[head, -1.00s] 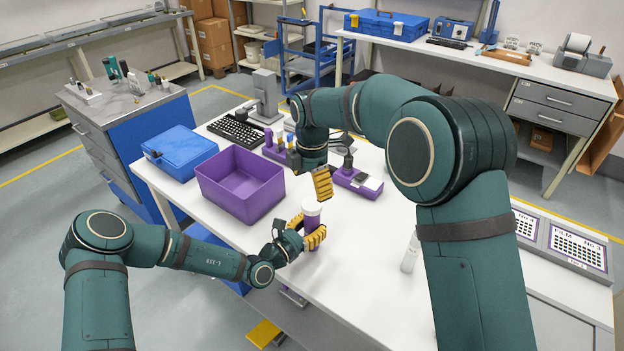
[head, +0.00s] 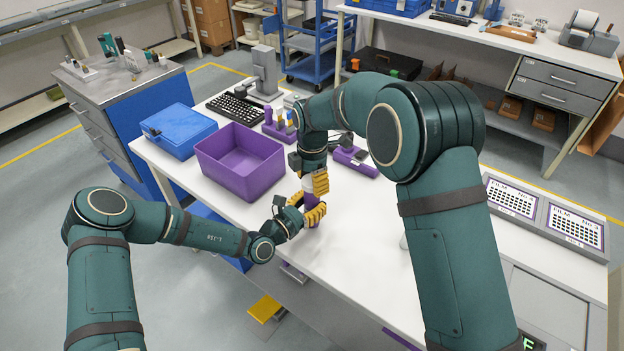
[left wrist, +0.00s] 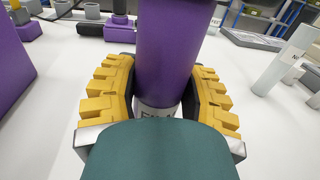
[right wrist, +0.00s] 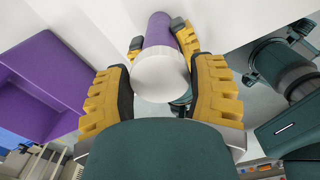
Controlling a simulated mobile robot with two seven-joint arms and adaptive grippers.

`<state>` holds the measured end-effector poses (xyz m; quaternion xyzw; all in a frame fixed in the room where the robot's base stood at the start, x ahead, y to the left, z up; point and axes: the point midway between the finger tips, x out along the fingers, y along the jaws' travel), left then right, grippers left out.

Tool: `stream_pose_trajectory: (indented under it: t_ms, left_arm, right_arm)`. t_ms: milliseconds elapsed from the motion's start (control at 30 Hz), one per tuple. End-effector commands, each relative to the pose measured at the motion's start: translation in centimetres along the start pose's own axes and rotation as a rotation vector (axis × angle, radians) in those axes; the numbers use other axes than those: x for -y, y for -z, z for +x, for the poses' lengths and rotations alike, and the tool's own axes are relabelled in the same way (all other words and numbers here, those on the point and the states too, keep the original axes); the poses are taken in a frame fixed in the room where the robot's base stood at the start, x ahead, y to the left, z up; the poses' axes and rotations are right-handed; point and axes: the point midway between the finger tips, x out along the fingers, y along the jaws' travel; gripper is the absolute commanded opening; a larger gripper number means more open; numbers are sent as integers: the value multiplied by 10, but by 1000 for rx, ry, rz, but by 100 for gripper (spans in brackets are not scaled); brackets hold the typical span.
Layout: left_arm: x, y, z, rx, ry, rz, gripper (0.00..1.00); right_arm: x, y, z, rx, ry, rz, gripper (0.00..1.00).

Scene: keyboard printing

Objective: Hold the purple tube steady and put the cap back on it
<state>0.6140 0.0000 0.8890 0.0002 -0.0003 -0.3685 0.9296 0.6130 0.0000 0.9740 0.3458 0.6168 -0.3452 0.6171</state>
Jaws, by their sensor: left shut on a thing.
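The purple tube (head: 313,222) stands upright above the table's front part. My left gripper (head: 312,213) is shut around it from the side. In the left wrist view the tube (left wrist: 178,50) lies between both yellow-padded fingers, with a white lettered band low on it. The white cap (right wrist: 160,76) is at the tube's top end, in line with it; whether it is fully seated cannot be seen. My right gripper (head: 314,187) is just above the left one, its fingers on either side of the cap. Whether they press on it is unclear.
An open purple bin (head: 240,165) and a blue case (head: 178,130) stand left of the grippers. A purple holder (head: 354,160) and a keyboard (head: 235,106) are further back. The white table (head: 365,225) is clear right of the tube.

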Motion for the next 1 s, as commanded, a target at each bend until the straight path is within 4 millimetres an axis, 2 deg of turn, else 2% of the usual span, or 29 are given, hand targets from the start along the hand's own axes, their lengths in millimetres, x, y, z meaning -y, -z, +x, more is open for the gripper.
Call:
stream_pose_trajectory:
  t_ms: [33, 100, 267, 367, 1000]
  left_arm:
    - [0, 0, 0, 0, 0, 0, 0]
    - [0, 0, 0, 0, 0, 0, 0]
    - [0, 0, 0, 0, 0, 0, 0]
    - [0, 0, 0, 0, 0, 0, 0]
    - [0, 0, 0, 0, 0, 0, 0]
  right_arm:
    - [0, 0, 0, 0, 0, 0, 34]
    - [0, 0, 0, 0, 0, 0, 10]
    - [0, 0, 0, 0, 0, 23, 10]
    - [0, 0, 0, 0, 0, 119, 10]
    - [0, 0, 1, 2, 0, 1309, 10]
